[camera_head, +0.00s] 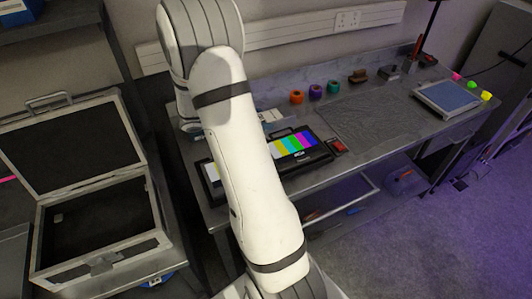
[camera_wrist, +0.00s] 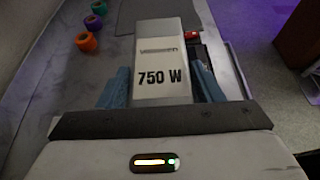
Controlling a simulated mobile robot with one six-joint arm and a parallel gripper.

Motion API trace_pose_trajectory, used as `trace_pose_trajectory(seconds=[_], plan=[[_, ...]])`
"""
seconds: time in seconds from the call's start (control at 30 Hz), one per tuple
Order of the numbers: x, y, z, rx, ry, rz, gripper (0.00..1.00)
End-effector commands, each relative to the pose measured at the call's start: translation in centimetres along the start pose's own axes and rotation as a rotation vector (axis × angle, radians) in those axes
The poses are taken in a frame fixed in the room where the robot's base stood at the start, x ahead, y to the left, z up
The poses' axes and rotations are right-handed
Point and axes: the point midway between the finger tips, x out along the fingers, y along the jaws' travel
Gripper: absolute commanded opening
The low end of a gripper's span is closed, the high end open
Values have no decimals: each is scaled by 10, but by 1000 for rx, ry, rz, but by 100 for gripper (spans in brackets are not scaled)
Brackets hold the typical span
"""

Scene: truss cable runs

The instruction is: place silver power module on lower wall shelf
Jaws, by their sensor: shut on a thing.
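The silver power module (camera_wrist: 161,58) is a pale box marked "750 W" in the wrist view. My gripper (camera_wrist: 163,84) is shut on it, with a blue finger pad on each side. The module appears to be held over the workbench; the gap beneath it cannot be judged.
The workbench (camera_head: 375,125) holds a colour-bar monitor (camera_head: 293,143), several tape rolls (camera_head: 315,91), a red-topped item (camera_head: 337,147) and a blue-screened device (camera_head: 447,97). An open, empty-looking case (camera_head: 95,215) stands at the left. Floor (camera_head: 440,235) is clear at the right front.

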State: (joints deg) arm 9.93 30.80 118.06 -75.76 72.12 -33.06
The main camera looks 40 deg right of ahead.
Motion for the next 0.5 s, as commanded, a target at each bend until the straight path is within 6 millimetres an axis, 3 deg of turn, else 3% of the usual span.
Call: trace_pose_trajectory(seconds=[0.3, 0.5], plan=[[19, -2, -42, 4, -2, -17, 11], [25, -2, -55, 6, -2, -16, 11]])
